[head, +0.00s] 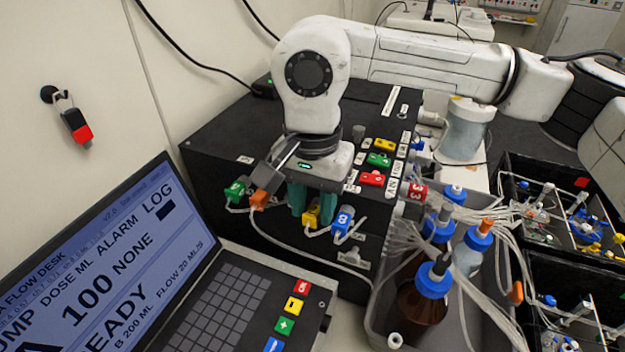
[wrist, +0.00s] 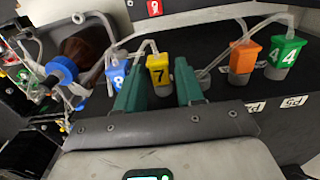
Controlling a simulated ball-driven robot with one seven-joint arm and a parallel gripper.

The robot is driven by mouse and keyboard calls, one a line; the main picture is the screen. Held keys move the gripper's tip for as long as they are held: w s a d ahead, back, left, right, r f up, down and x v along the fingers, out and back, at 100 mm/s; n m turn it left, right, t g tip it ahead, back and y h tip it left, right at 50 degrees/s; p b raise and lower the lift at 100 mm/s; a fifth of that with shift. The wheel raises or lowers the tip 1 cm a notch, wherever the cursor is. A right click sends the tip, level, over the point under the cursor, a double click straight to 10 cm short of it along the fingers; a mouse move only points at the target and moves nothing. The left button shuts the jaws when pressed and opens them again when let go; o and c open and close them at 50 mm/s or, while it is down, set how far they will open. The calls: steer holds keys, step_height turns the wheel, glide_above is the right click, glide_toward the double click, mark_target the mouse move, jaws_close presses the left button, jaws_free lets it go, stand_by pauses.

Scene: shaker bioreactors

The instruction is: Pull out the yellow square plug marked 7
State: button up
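The yellow square plug marked 7 (wrist: 157,70) sits upright in a grey socket on the black unit, with a clear tube from its top. It also shows in the head view (head: 311,216), partly hidden by my gripper (head: 313,203). In the wrist view my gripper (wrist: 160,82) is open. Its two green fingers reach toward the plug, one on each side, with the left finger nearer to it. A gap shows at the right finger. I cannot tell how far the fingertips reach along the plug.
A blue plug marked 8 (wrist: 117,75) stands close left of the yellow plug. An orange plug (wrist: 243,58) and a green plug marked 4 (wrist: 284,54) stand to the right. Tubes loop around the plugs. A laptop-like console (head: 235,305) and a grey bin of bottles (head: 375,325) are nearby.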

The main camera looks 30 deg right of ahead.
steer(key=shift+f, duration=0.15)
jaws_close()
steer(key=shift+s+a+b, duration=0.6)
steer(key=shift+a+b, duration=0.05)
steer(key=shift+a, duration=0.2)
stand_by(0.5)
steer(key=shift+s+a, duration=0.15)
steer(key=shift+a, duration=0.05)
steer(key=shift+s+a, duration=0.1)
steer(key=shift+a, duration=0.05)
stand_by(0.3)
steer(key=shift+s+a+b, duration=0.8)
steer(key=shift+a+b, duration=0.1)
steer(key=shift+a, duration=0.2)
